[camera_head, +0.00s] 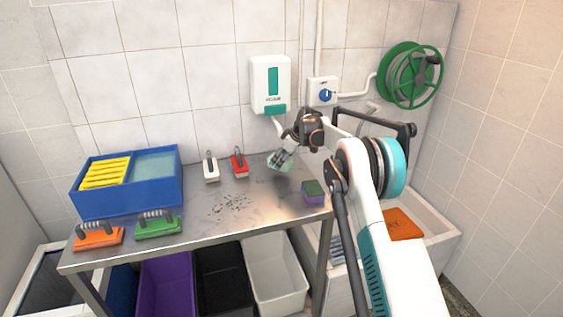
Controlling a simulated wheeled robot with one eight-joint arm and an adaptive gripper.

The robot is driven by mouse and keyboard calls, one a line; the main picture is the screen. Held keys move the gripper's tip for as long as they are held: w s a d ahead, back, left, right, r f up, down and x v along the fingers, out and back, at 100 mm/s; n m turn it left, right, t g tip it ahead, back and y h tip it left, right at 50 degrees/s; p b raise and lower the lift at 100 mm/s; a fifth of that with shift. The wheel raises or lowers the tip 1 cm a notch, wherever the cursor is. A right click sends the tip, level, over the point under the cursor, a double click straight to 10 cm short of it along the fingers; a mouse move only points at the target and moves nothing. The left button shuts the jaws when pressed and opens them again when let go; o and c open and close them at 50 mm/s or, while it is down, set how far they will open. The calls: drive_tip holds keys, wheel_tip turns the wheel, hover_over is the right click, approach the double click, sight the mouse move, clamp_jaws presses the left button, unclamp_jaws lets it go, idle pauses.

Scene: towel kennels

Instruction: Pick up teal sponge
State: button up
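My gripper (281,159) is over the back right part of the metal table, fingers pointing down and to the left. A small pale teal block (274,166), which looks like the teal sponge, shows at its fingertips and is partly covered by them. I cannot tell whether the fingers are closed on it or only around it, nor whether it touches the table.
The metal table (235,216) has a blue box (128,200), orange (98,240), green (158,229), white (211,173) and red (240,170) handled brushes, and a purple-and-green sponge (313,197). Dark crumbs lie mid-table. A wall dispenser (270,82) hangs behind. Bins stand below; a sink is right.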

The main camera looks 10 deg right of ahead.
wheel_tip(320, 180, up, 4)
drive_tip(key=shift+f+p, duration=0.2)
drive_tip(key=shift+p, duration=0.3)
drive_tip(key=s+p, duration=0.1)
drive_tip(key=s, duration=0.5)
drive_tip(key=s+d+p, duration=0.1)
drive_tip(key=s, duration=0.6)
drive_tip(key=s+d+p, duration=0.1)
drive_tip(key=s, duration=0.5)
drive_tip(key=shift+s, duration=0.3)
